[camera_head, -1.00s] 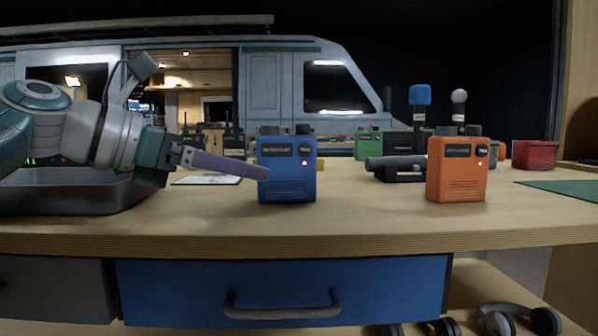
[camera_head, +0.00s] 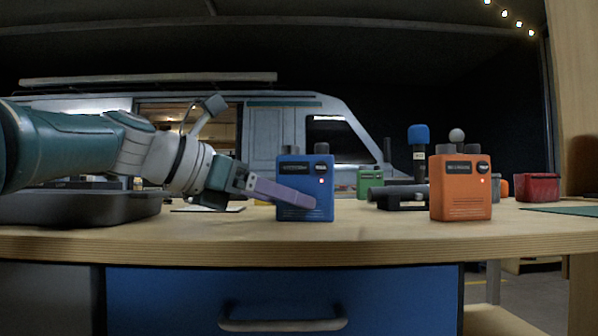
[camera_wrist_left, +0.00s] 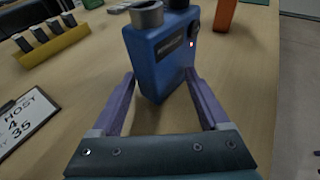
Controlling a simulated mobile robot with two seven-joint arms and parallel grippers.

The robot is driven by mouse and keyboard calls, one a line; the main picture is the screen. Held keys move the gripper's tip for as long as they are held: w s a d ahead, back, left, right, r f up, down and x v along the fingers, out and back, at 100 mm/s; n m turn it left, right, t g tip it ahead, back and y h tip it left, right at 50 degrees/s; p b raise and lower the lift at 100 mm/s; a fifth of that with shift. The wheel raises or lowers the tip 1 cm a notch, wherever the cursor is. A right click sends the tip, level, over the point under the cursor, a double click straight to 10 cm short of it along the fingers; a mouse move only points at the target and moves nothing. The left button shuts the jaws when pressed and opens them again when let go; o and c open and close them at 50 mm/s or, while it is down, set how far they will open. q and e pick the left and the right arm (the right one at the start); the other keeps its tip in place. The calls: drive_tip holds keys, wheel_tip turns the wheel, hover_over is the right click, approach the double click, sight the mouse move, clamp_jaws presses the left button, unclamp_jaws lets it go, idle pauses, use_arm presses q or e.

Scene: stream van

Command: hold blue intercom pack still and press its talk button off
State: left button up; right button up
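The blue intercom pack (camera_head: 292,175) stands upright on the table. Its round dark talk button (camera_head: 321,167) is at the upper right of the front face, with a small lit red light (camera_head: 321,181) below it. My left gripper (camera_head: 308,203) reaches in from the left, and one purple finger crosses the lower front of the pack. In the left wrist view the pack (camera_wrist_left: 165,60) stands between the two spread fingers (camera_wrist_left: 160,85), one on each side. The gripper looks open; contact is unclear. The talk button (camera_wrist_left: 195,27) is clear of the fingers. My right gripper is not in view.
An orange pack (camera_head: 461,190) stands to the right, with a dark microphone on a stand (camera_head: 400,197) between. A green pack (camera_head: 370,180) is behind. A grey tray (camera_head: 80,207) lies under my left arm. A clipboard (camera_wrist_left: 25,115) and yellow rack (camera_wrist_left: 50,50) lie left in the wrist view.

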use_arm(q)
drive_tip(key=c, duration=1.2)
clamp_jaws()
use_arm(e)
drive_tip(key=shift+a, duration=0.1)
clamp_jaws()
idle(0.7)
